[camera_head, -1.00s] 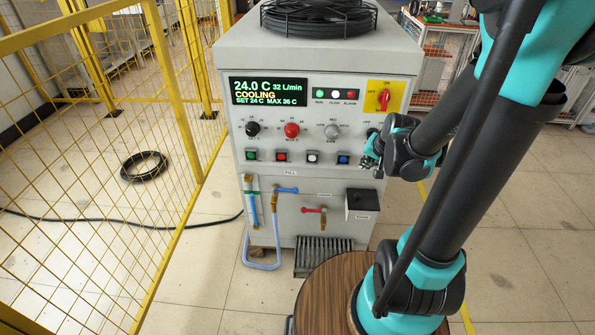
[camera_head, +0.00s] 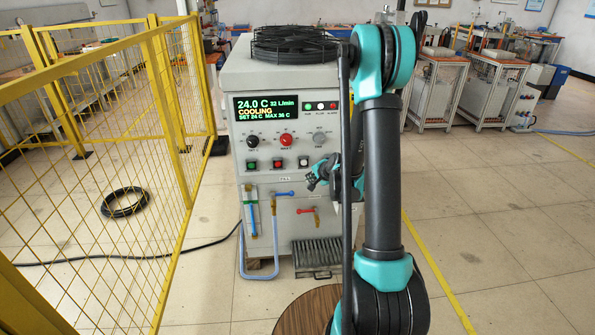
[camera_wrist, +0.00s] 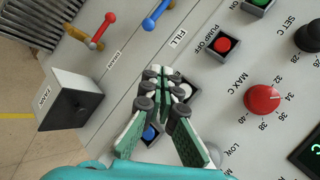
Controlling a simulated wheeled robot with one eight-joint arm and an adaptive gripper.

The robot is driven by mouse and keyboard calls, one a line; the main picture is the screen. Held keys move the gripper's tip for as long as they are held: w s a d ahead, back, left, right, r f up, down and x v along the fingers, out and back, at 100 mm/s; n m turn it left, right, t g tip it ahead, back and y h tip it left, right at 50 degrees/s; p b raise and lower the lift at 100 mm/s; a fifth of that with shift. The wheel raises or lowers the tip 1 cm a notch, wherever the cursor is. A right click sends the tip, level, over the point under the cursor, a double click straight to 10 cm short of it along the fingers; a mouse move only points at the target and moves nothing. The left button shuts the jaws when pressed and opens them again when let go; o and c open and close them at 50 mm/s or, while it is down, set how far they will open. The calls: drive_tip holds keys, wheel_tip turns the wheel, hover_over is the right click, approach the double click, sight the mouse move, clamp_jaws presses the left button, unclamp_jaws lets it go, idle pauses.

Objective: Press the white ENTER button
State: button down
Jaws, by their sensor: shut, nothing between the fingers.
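The white button (camera_head: 304,162) sits in a dark square frame on the front panel of the grey machine, right of the red button (camera_head: 278,164). My gripper (camera_head: 314,182) is just below and to the right of it in the head view. In the wrist view, the white button (camera_wrist: 185,91) is partly hidden behind my fingers. My gripper's fingertips (camera_wrist: 166,75) are together and empty, at the edge of its frame. I cannot tell whether they touch the panel. The blue button (camera_wrist: 151,132) is partly covered by my fingers.
The red knob (camera_wrist: 262,99) and red PUMP OFF button (camera_wrist: 222,45) are close by on the panel.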

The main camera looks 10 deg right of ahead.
sight(304, 162)
drive_tip(key=shift+s+a+f, duration=0.1)
drive_tip(key=shift+a+f, duration=0.1)
drive_tip(key=shift+a, duration=0.05)
drive_tip(key=w, duration=0.9)
idle(0.4)
idle(1.4)
drive_tip(key=shift+w, duration=0.35)
drive_tip(key=shift+w, duration=0.5)
idle(0.9)
drive_tip(key=shift+s, duration=0.9)
